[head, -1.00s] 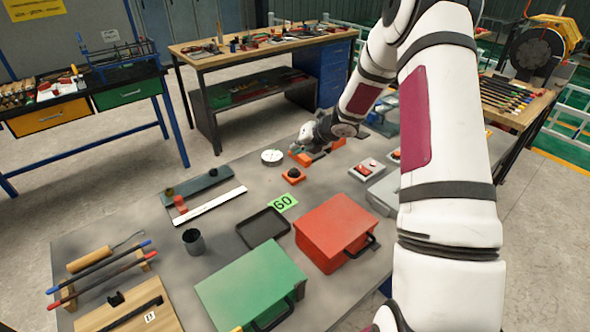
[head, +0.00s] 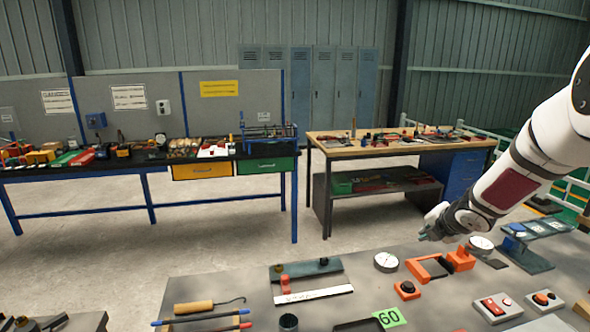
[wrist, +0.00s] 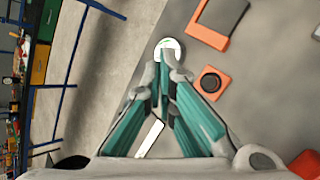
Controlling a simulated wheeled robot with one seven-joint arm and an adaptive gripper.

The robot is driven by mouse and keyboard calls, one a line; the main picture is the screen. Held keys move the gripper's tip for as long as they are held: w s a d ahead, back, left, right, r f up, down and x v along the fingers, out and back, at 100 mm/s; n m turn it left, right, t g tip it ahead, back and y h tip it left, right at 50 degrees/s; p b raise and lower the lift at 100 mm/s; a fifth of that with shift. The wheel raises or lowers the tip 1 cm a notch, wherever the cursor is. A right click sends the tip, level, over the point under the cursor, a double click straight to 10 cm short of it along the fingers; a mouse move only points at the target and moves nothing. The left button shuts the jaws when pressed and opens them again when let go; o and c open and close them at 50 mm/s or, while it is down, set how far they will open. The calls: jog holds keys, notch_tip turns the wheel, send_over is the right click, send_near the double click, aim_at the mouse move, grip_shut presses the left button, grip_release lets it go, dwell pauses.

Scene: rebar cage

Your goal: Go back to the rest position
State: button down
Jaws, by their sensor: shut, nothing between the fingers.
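My gripper (head: 432,236) is at the right in the head view, above the far edge of the grey table (head: 230,290). In the wrist view my gripper (wrist: 163,75) has its teal fingers meeting at the tips, shut with nothing between them. A round white dial (wrist: 172,46) shows just beyond the fingertips there; in the head view the dial (head: 386,262) lies on the table, left of and below the gripper. My arm reaches in from the right edge of the head view.
On the table are an orange frame tool (head: 425,268), an orange button block (head: 407,290), a grey switch box (head: 497,307), a green 60 card (head: 389,317) and a white strip (head: 313,295). A wooden-topped workbench (head: 390,145) and a black-topped bench (head: 100,165) stand behind, across open floor.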

jog(key=s+a+r+m+g+h, duration=0.1)
jog(key=s+a+r+m+h, duration=0.3)
jog(key=s+r+m, duration=1.05)
jog(key=s+a+r+m+g+y, duration=0.1)
jog(key=s+a+m, duration=0.4)
jog(key=s, duration=0.7)
jog(key=s+a+r+m+g+y, duration=0.1)
jog(key=s+a+m+y, duration=0.2)
jog(key=s+a+m, duration=0.2)
jog(key=s+a, duration=0.3)
jog(key=s, duration=0.4)
jog(key=shift+a, duration=0.35)
